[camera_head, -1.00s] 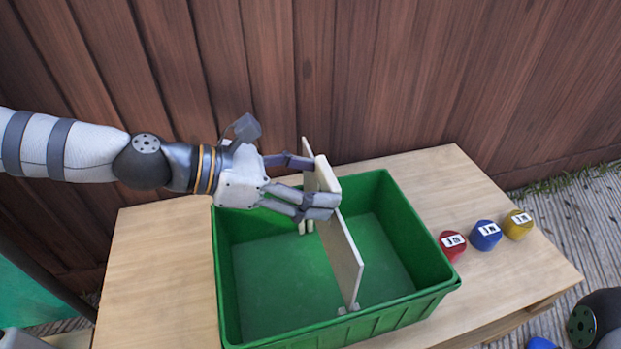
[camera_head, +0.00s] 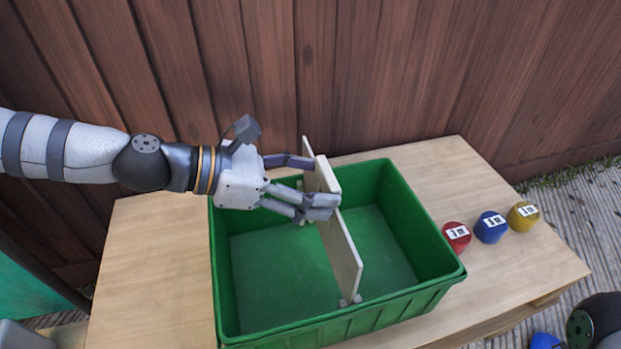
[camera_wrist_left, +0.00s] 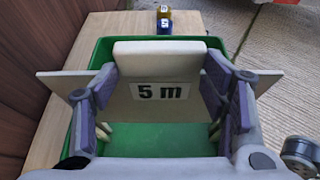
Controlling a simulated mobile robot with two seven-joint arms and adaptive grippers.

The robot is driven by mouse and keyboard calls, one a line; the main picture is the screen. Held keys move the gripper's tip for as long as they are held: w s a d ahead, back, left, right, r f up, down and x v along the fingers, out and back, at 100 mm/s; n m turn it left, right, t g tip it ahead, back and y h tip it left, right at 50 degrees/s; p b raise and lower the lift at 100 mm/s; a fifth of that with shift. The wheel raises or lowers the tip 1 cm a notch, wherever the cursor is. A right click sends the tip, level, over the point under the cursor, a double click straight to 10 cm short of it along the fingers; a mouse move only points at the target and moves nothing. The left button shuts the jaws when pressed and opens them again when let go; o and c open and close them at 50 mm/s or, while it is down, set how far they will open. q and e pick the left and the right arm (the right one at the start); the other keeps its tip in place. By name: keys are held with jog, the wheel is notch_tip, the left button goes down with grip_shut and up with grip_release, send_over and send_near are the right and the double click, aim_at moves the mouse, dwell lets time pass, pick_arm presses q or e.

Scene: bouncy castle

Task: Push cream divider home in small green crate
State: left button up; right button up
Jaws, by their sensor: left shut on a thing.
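The cream divider (camera_head: 341,248) stands on edge across the small green crate (camera_head: 412,302), its upper part above the rim. It has a raised tab at the middle of its top. My left gripper (camera_head: 318,187) is shut on this tab, fingers on both ends of it. In the left wrist view the divider (camera_wrist_left: 160,112) shows a "5 m" label between the fingers. Small pale brackets (camera_head: 350,301) sit by the divider's near lower end. Whether its bottom edge touches the crate floor is hard to tell.
The crate stands on a wooden table (camera_head: 150,265) against a plank wall (camera_head: 420,80). The table left of the crate is clear.

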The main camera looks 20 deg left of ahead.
aim_at(323, 229)
pick_arm(q)
jog(key=shift+f+b, duration=4.7)
jog(key=shift+f, duration=0.95)
jog(key=o, duration=1.3)
pick_arm(e)
notch_tip(323, 229, down, 8)
jog(key=s+g, duration=0.1)
jog(key=s, duration=0.1)
jog(key=shift+s+r, duration=0.2)
jog(key=shift+s, duration=0.15)
pick_arm(q)
jog(key=shift+o, duration=0.2)
pick_arm(e)
jog(key=shift+a, duration=0.1)
